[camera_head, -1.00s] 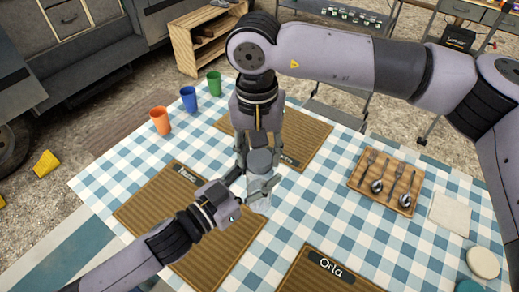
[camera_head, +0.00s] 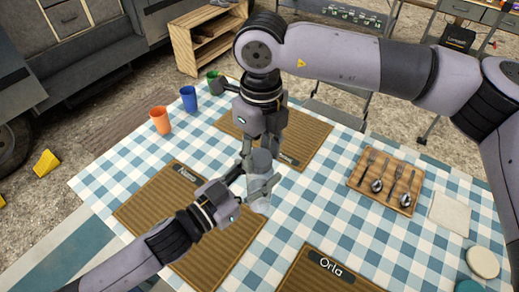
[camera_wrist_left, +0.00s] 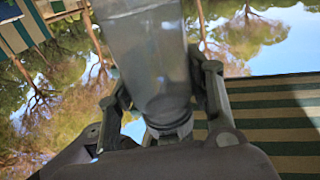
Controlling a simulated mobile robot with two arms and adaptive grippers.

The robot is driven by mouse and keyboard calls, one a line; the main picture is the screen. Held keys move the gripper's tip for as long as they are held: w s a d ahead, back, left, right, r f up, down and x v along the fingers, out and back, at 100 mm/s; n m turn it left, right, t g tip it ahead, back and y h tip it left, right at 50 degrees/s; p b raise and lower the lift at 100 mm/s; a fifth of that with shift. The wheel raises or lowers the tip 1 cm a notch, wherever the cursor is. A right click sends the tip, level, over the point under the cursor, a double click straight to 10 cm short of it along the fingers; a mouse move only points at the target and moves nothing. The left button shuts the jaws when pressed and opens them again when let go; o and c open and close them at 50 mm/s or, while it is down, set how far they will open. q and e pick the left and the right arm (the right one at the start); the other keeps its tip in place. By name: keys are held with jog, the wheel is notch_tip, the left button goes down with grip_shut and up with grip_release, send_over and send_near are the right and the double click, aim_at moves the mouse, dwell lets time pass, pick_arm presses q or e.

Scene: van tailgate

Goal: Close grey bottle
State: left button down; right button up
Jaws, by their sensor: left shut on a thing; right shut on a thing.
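I cannot tell how far the lid sits on.
Orange (camera_head: 160,120), blue (camera_head: 189,98) and green (camera_head: 214,78) cups stand at the far left edge; a dark part of my right wrist overlaps the green one. A cutlery board (camera_head: 402,203) and folded napkin (camera_head: 450,213) lie right. The front mat (camera_head: 320,275) is bare.

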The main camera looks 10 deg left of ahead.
jog(key=m, duration=1.3)
jog(key=shift+t, duration=0.3)
jog(key=o, duration=0.7)
jog(key=shift+r, duration=2.25)
jog(key=shift+c, duration=0.5)
